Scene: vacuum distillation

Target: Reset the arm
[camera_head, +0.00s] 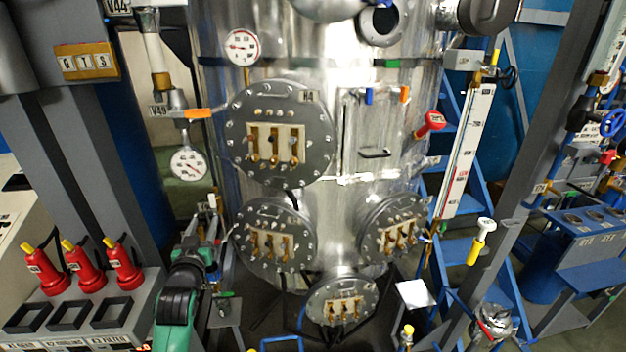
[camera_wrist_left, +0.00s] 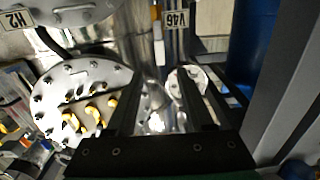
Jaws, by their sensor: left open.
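My left arm, with green and black links, rises from the lower left in the head view. My left gripper (camera_head: 212,212) is up in front of the left side of the shiny metal vessel (camera_head: 345,95), beside a round bolted flange (camera_head: 272,236). In the left wrist view my left gripper (camera_wrist_left: 158,85) shows two dark fingers apart with nothing between them. Beyond the fingers are a vertical pipe and a tag marked V46 (camera_wrist_left: 175,18). My right gripper is in neither view.
Red handles with yellow tips (camera_head: 122,266) stand on a grey console at the lower left. A round gauge (camera_head: 188,164) hangs above my left gripper. Blue stairs (camera_head: 478,250) and a grey post are at the right. A large flange (camera_wrist_left: 82,100) is left of the fingers.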

